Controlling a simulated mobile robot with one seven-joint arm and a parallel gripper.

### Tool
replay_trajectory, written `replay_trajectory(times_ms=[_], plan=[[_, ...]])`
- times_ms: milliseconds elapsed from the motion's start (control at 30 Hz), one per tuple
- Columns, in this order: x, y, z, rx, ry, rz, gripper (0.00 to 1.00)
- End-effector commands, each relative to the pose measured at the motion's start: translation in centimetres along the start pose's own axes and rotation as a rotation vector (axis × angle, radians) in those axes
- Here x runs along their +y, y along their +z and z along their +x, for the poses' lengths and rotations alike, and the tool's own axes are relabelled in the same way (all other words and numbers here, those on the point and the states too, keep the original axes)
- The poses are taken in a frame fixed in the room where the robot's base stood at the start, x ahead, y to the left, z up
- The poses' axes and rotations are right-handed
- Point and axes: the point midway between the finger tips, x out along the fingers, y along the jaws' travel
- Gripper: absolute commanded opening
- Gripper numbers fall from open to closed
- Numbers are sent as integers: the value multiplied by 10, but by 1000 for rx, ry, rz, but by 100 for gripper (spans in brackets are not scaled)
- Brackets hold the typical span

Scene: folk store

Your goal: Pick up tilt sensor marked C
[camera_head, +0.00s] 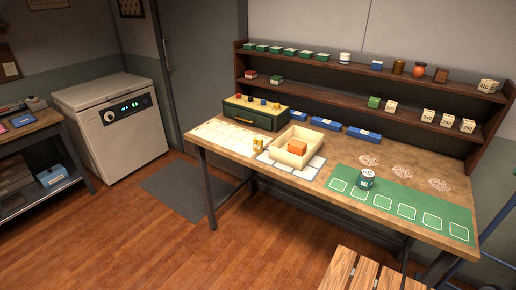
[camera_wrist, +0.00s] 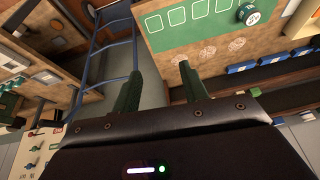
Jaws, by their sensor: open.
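No letter C is legible in either view, so I cannot tell which object is the tilt sensor marked C. A dark can with a white top (camera_head: 367,178) stands on the green mat (camera_head: 343,171); it also shows at the top right of the wrist view (camera_wrist: 248,14). A small yellow piece (camera_head: 258,144) stands on the bench, left of a cream tray (camera_head: 275,149) holding an orange block (camera_head: 297,147). My gripper (camera_wrist: 158,78) shows only in the wrist view, open, with nothing between its fingers, apart from the bench objects.
A wooden bench (camera_head: 385,157) carries a green box with coloured knobs (camera_head: 246,116) and several blue boxes (camera_head: 362,134). A two-level shelf (camera_head: 330,62) behind holds small boxes and jars. A slatted wooden seat (camera_head: 370,273) stands in front. Floor at front left (camera_head: 140,240) is clear.

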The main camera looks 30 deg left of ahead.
Motion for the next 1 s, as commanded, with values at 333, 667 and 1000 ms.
replay_trajectory(times_ms=[333, 667, 1000], plan=[[-72, -95, 6, -51, -94, 231, 44], [-166, -169, 30, -127, -155, 462, 44], [-287, -217, 72, -227, -184, 697, 44]])
